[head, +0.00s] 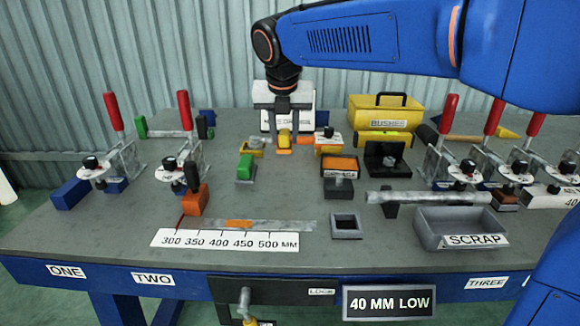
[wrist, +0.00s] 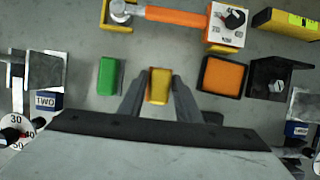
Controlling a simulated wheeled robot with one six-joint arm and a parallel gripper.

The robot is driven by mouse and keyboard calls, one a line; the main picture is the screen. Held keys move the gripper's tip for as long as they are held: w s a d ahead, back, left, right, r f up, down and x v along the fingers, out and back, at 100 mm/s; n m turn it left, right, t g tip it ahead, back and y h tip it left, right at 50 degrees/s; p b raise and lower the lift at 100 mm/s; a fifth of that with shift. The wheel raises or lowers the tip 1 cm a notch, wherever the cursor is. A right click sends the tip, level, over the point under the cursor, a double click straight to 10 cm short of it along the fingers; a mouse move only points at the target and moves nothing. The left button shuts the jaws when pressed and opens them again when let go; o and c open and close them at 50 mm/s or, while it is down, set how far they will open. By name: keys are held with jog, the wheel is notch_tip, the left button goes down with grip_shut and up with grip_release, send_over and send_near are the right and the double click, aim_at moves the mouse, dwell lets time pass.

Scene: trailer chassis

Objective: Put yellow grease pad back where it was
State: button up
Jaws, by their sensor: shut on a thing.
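The yellow grease pad (head: 284,136) is between the fingers of my gripper (head: 284,143), over the back middle of the bench. In the wrist view the yellow pad (wrist: 159,86) sits between the two dark fingertips, which are shut on it. A green pad (head: 245,167) stands on a grey base to the left and also shows in the wrist view (wrist: 108,76). To the right is a dark box with an orange top (head: 340,163), its front label partly readable as grease. I cannot tell whether the yellow pad touches anything below it.
An orange-handled tool (wrist: 178,17) with a white dial block lies just behind. A black angle bracket (head: 387,160) stands to the right. Red-handled clamps (head: 186,140) stand on both sides. The scrap tray (head: 462,232) and ruler (head: 225,240) are at the front.

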aim_at(284, 147)
jog(key=shift+f, duration=4.25)
jog(key=shift+f, duration=0.1)
jog(key=o, duration=1)
jog(key=v, duration=1.2)
